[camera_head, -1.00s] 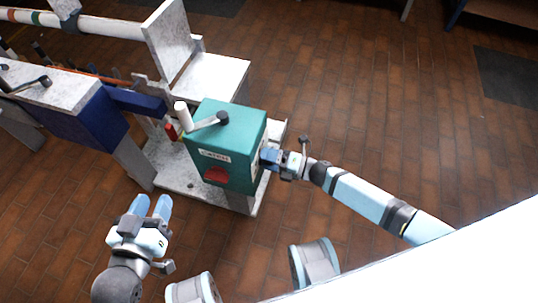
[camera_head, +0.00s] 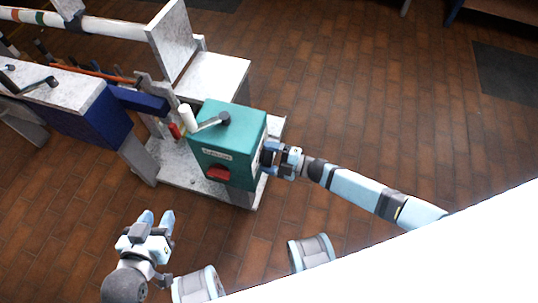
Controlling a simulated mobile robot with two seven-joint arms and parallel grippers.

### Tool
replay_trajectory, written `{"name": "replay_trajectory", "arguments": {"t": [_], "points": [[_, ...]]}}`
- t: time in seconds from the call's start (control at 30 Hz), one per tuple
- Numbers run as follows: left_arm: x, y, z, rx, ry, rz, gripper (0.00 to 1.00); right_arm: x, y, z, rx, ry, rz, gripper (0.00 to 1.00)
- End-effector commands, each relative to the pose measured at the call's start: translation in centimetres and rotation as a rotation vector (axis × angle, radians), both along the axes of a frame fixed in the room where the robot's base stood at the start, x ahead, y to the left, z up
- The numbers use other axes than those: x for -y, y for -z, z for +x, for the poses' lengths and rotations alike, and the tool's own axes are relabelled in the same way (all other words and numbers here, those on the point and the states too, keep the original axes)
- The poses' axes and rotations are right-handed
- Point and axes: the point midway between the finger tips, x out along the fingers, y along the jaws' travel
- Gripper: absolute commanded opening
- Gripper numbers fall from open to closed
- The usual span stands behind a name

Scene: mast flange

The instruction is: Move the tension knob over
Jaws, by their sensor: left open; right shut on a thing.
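A teal box (camera_head: 233,130) stands on a grey speckled base, with a red knob (camera_head: 217,174) and a small label (camera_head: 217,155) on its front face.
A blue and grey machine part (camera_head: 93,125) with a second crank stands left of the box. A grey upright plate (camera_head: 169,42) and a white striped pole (camera_head: 110,26) are behind. The brick-patterned floor (camera_head: 370,100) at right is clear, with a dark mat (camera_head: 505,72).

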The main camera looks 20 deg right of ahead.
Motion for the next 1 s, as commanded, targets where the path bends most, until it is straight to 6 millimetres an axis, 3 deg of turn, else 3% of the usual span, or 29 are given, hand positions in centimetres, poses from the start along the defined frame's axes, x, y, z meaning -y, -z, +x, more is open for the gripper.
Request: {"name": "replay_trajectory", "arguments": {"t": [0.53, 0.57, 0.63, 1.0], "points": [[-0.1, -0.03, 0.04, 0.0, -0.002, 0.002, 0.43, 0.06, 0.03, 0.02, -0.022, 0.001, 0.014, 0.53], [-0.11, -0.03, 0.04, 0.0, -0.002, 0.002, 0.43, 0.06, 0.03, 0.02, -0.022, 0.001, 0.014, 0.81], [-0.11, -0.03, 0.04, 0.0, -0.002, 0.002, 0.43, 0.06, 0.02, 0.01, -0.022, 0.001, 0.014, 0.97], [-0.12, -0.2, 0.04, 0.0, -0.002, 0.003, 0.43, 0.87, -0.01, -0.55, -0.021, 0.0, 0.013, 1.0]]}}
